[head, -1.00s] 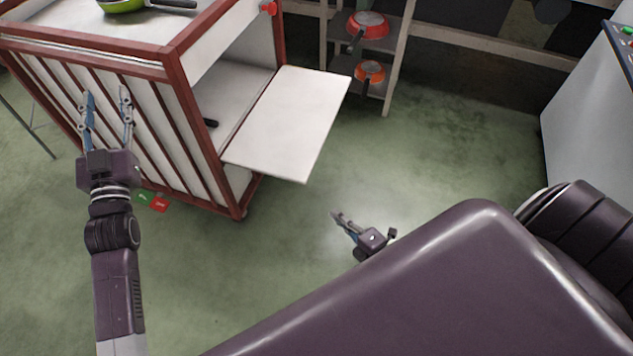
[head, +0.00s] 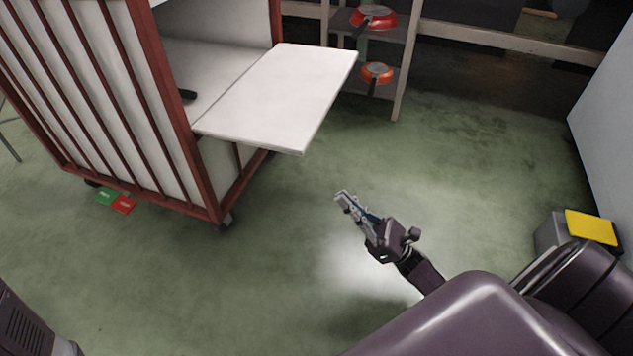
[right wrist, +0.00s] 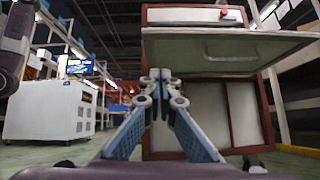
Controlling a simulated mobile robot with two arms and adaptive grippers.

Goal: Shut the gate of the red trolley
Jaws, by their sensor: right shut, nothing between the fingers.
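The red trolley (head: 178,130) stands at the left of the head view, a red frame with white slatted sides. Its white gate (head: 283,95) is folded down and sticks out level to the right, leaving the side open. The gate's underside (right wrist: 280,45) with a handle shows above my fingers in the right wrist view. My right gripper (head: 341,198) is shut and empty, low over the floor, in front of the gate and below it, apart from it. It also shows in the right wrist view (right wrist: 158,76). At the lower left only part of my left arm shows; its gripper is out of the frame.
A rack with red pans (head: 373,18) and orange pans (head: 376,72) stands behind the gate. A white cabinet (head: 605,110) and a yellow-topped bin (head: 590,227) are at the right. Green and red tags (head: 122,204) lie by the trolley's base. The floor around my right gripper is clear.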

